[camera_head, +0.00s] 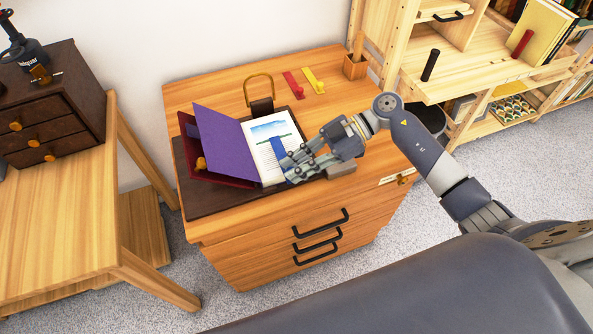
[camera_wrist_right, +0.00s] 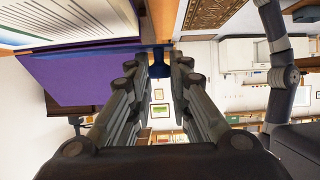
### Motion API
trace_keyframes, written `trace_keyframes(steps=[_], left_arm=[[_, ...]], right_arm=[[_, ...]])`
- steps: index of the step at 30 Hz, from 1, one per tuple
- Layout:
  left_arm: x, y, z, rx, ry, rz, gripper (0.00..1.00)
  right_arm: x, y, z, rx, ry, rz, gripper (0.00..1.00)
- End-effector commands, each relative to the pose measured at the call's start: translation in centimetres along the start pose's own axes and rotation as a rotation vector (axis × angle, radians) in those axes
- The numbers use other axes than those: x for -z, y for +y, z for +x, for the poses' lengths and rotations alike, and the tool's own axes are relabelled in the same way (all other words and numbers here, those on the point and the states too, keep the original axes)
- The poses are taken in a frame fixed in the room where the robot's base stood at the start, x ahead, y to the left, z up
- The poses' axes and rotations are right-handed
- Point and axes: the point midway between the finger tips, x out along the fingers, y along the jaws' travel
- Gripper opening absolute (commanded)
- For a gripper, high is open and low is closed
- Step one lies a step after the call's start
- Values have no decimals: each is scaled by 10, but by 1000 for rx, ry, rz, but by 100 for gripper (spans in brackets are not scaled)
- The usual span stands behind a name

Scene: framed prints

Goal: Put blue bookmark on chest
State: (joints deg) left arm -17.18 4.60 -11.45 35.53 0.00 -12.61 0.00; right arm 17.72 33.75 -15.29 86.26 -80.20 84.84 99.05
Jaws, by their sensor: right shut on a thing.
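The blue bookmark (camera_head: 278,150) lies at the open page of a book (camera_head: 268,162) with a purple sheet or cover (camera_head: 226,142), on the wooden drawer cabinet. My right gripper (camera_head: 288,168) is shut on the bookmark at the book's near right edge. In the right wrist view the blue bookmark (camera_wrist_right: 161,54) shows between the fingertips (camera_wrist_right: 161,68); fingers hide part of it. A small dark brown chest with drawers (camera_head: 48,115) stands on the left wooden table. My left gripper is not in view.
The cabinet top (camera_head: 215,92) holds a dark mat (camera_head: 198,196), a brass loop stand (camera_head: 260,92), red (camera_head: 293,84) and yellow (camera_head: 314,80) strips and a wooden cup (camera_head: 355,66). A gap separates cabinet and left table (camera_head: 60,215). Shelves (camera_head: 480,75) stand at right.

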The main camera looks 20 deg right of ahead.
Motion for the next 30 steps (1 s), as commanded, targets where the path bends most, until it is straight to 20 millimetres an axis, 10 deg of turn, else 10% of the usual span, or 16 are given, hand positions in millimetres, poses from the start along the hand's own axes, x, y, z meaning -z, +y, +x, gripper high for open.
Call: trace_keyframes(steps=[18, 19, 21, 30], left_arm=[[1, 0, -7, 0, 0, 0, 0], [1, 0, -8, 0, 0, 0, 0], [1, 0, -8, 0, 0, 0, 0], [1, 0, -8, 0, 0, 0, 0]], right_arm=[[-27, 0, 13, 0, 0, 0, 0], [-26, 0, 13, 0, 0, -1, 25], [-26, 0, 12, 0, 0, -1, 38], [-26, 0, 13, 0, 0, 0, 38]])
